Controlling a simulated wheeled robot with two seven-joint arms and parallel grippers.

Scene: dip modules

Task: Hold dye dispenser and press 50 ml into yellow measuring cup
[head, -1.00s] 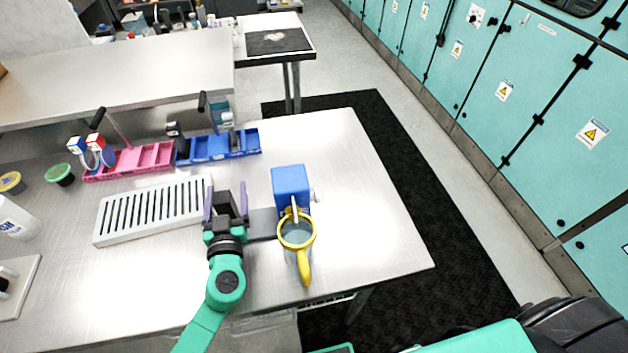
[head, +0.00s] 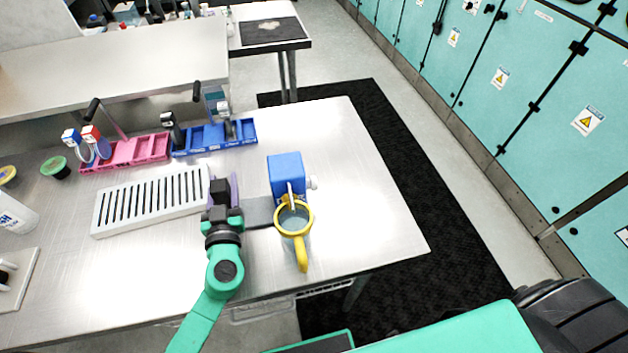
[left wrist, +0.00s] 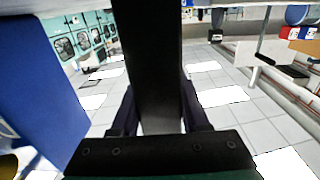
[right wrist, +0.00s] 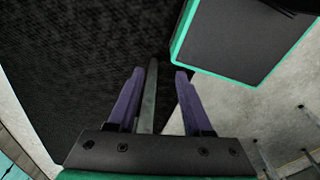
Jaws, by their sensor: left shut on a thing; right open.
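The dye dispenser (head: 285,173) is a blue block with a white knob on its right side, standing on the right part of the steel table. Its blue side also shows in the left wrist view (left wrist: 45,85). The yellow measuring cup (head: 300,254) has a clear body, and its rim is under the dispenser's pale spout. My left gripper (head: 221,186) is left of the dispenser, shut on an upright black handle (left wrist: 150,60). A grey plate joins this spot to the dispenser's side. My right gripper (right wrist: 153,75) is open and empty, outside the head view.
A slotted white tray (head: 150,202) lies left of my left gripper. A pink rack (head: 125,152) and a blue rack (head: 215,137) stand behind. The table (head: 350,190) is clear right of the dispenser. A dark mat (head: 385,150) lies beyond its edge.

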